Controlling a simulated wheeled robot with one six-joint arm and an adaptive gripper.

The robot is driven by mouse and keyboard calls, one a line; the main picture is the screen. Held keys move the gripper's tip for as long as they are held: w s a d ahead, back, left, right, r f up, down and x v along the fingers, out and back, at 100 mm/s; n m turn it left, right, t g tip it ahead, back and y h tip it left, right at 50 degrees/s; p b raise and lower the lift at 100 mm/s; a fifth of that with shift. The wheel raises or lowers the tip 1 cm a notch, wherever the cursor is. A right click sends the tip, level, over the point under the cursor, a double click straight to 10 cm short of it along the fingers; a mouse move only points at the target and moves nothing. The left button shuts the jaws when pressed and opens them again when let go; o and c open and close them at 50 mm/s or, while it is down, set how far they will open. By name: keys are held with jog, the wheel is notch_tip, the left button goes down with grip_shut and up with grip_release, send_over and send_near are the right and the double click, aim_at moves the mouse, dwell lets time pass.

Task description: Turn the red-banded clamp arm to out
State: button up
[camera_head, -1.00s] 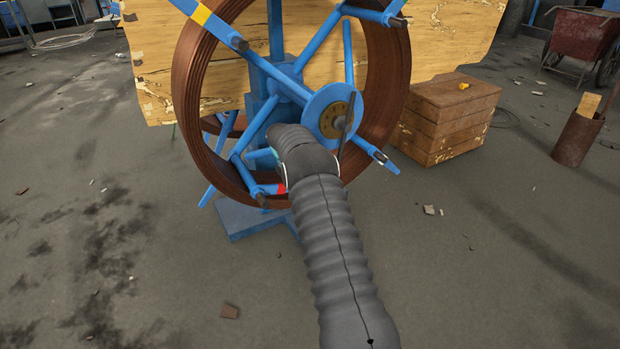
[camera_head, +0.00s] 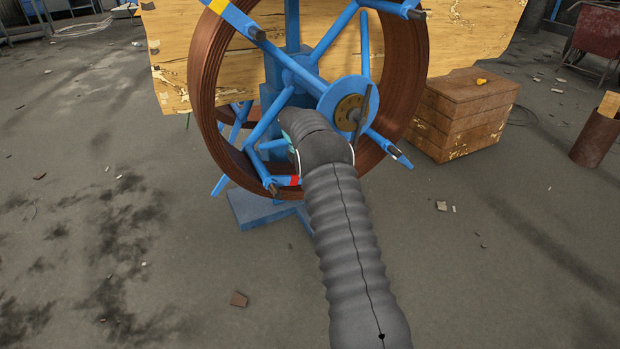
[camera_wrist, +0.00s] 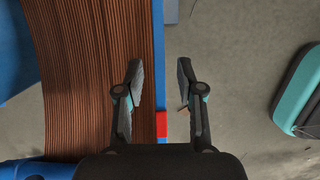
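The red-banded clamp arm (camera_head: 282,182) is a short blue bar with a red band at the lower left of the blue reel, across the coil's rim. I cannot tell how deep the bar lies between the fingers, and no contact shows. In the head view my gripper is hidden behind my grey-sleeved arm.
The brown pipe coil (camera_head: 207,95) surrounds the blue spokes; it fills the left of the wrist view (camera_wrist: 95,70). A hub disc with a dark bar (camera_head: 362,110) is close right of my arm. A wooden crate (camera_head: 465,115) stands right. The front floor is mostly clear.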

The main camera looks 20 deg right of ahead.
jog(key=v, duration=0.9)
